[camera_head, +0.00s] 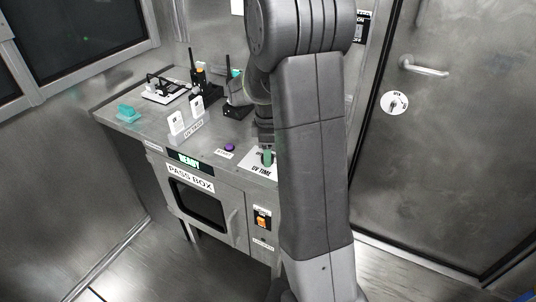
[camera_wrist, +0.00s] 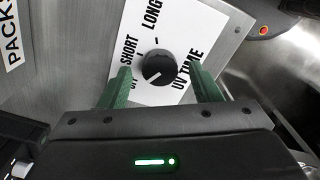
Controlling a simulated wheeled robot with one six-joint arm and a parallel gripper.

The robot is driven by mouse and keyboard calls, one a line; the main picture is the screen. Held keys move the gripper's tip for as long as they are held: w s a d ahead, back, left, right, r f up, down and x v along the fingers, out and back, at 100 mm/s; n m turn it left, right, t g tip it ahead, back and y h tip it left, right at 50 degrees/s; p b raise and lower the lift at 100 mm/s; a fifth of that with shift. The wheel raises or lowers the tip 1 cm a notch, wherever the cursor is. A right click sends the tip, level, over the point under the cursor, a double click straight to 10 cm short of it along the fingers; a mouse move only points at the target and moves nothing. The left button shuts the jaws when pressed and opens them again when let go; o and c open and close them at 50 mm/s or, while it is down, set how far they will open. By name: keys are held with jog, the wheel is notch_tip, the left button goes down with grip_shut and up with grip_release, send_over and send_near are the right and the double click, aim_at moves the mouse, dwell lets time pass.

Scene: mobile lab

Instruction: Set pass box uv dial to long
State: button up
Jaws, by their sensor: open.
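The black UV TIME dial (camera_wrist: 160,66) sits on a white plate (camera_wrist: 186,32) marked SHORT and LONG, with a third label partly covered by a finger. A pale mark on the dial's lower left appears to point toward that covered label, away from LONG. My gripper (camera_wrist: 159,72) is open, one green finger on each side of the dial, with visible gaps, so it does not grip it. In the head view my gripper (camera_head: 267,158) is over the UV TIME plate (camera_head: 258,167) on the pass box top; my arm hides much there.
The pass box (camera_head: 232,208) has a windowed door and a lit READY display (camera_head: 189,160). A purple button (camera_head: 229,147) is left of the plate. An orange switch (camera_head: 262,222) is on the front. Radios (camera_head: 198,78) and a teal block (camera_head: 128,113) stand behind. A closed door (camera_head: 455,130) is right.

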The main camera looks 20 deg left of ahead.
jog(key=shift+f, duration=0.6)
jog(key=c, duration=1)
